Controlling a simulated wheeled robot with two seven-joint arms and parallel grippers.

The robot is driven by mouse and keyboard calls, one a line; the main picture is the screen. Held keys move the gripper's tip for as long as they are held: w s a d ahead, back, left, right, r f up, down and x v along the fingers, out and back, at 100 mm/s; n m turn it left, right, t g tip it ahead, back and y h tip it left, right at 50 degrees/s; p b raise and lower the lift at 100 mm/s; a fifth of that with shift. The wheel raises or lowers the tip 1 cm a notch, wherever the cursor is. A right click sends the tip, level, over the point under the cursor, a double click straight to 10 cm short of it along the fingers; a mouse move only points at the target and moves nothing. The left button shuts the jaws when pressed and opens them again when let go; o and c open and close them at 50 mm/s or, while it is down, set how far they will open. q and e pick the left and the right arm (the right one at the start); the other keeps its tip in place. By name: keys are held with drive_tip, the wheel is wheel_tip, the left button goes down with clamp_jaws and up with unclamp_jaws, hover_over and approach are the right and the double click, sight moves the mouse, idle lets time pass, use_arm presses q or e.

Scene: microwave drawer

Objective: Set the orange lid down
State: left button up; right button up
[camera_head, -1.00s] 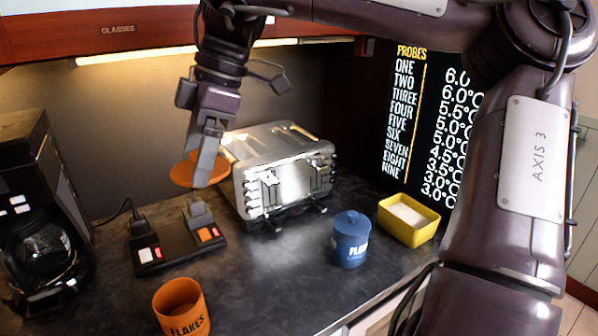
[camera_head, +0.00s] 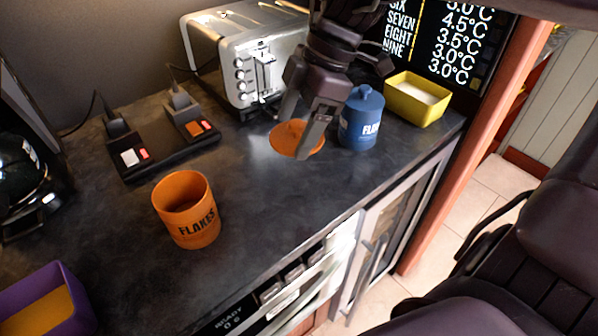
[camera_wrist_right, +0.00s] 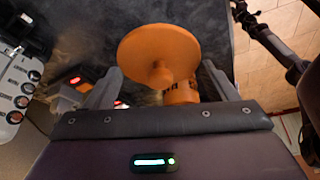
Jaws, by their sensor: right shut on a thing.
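The orange lid (camera_head: 287,141) is a round disc at the middle of the counter in the head view, left of the blue canister. My right gripper (camera_head: 298,133) reaches down over it and is shut on it. In the right wrist view the lid (camera_wrist_right: 148,45) faces the camera, its knob between my right gripper's fingers (camera_wrist_right: 160,85). Whether the lid touches the counter or hangs just above it, I cannot tell. The open orange FLAKES canister (camera_head: 196,222) stands upright at the front left and is partly hidden behind the lid in the wrist view. My left gripper is out of view.
The blue lidded canister (camera_head: 361,120) stands close to the right of my gripper, with a yellow tub (camera_head: 416,98) beyond. A silver toaster (camera_head: 230,60) is behind. A black switch block (camera_head: 165,150) sits left. Dark counter (camera_head: 275,195) is clear in front of the lid.

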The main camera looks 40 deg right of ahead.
sight(289, 190)
wheel_tip(289, 190, down, 11)
drive_tip(key=shift+f, duration=0.15)
drive_tip(key=shift+f, duration=0.15)
idle(0.4)
drive_tip(key=o, duration=1)
drive_tip(key=shift+c, duration=0.2)
drive_tip(key=shift+r, duration=0.3)
drive_tip(key=v, duration=1.1)
drive_tip(key=shift+r, duration=0.4)
drive_tip(key=shift+s+d, duration=0.1)
